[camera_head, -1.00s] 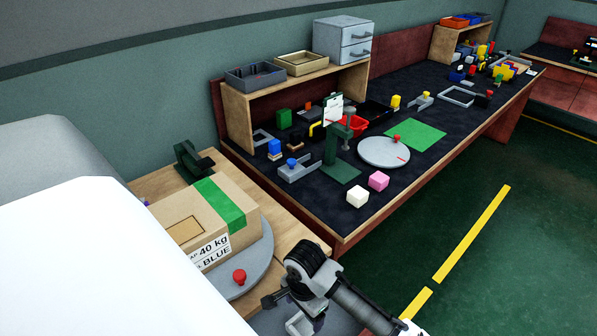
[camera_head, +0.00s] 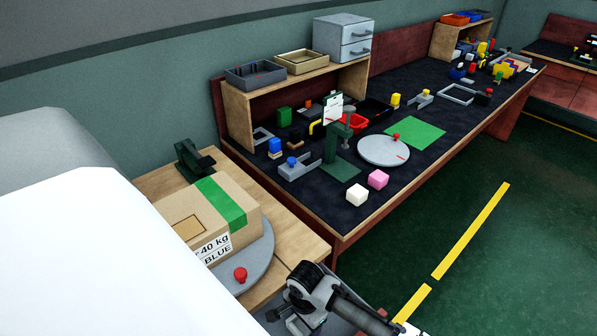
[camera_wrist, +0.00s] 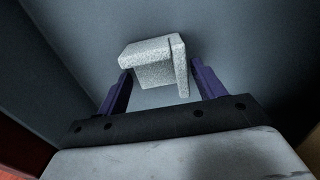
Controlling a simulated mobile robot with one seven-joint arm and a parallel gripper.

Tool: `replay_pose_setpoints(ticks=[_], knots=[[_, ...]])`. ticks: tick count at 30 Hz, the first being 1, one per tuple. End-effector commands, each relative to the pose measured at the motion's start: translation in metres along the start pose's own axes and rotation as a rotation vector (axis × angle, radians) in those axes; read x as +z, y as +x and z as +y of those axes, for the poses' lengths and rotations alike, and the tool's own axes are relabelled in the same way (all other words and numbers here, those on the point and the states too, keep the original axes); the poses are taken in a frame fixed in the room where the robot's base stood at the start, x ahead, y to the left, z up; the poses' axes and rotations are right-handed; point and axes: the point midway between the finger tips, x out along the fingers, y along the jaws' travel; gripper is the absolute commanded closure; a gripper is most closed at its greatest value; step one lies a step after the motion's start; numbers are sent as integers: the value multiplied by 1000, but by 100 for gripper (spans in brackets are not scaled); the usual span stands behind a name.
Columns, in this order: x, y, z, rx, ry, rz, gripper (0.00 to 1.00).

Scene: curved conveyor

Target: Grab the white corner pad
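The white corner pad (camera_wrist: 152,64) shows in the wrist view as a pale, speckled, angled block with a thin upright flange on its right. It lies in front of my gripper (camera_wrist: 161,66), between the tips of the two purple fingers. The fingers stand wide apart, one on each side of the pad; I cannot tell whether either touches it. In the head view my gripper (camera_head: 291,318) is low at the bottom, over a grey bin, and the pad cannot be made out clearly there.
The grey bin's wall (camera_wrist: 235,40) rises close around my gripper. A cardboard box (camera_head: 205,222) stands on a round grey turntable (camera_head: 255,262) with a red knob (camera_head: 240,274), left of the bin.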

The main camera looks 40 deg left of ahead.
Motion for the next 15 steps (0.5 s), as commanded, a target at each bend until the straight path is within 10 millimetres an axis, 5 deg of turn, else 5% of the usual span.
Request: replay_pose_setpoints(ticks=[8, 15], knots=[[0, 0, 0, 0, 0, 0, 67], [0, -1, 0, 0, 0, 0, 68]])
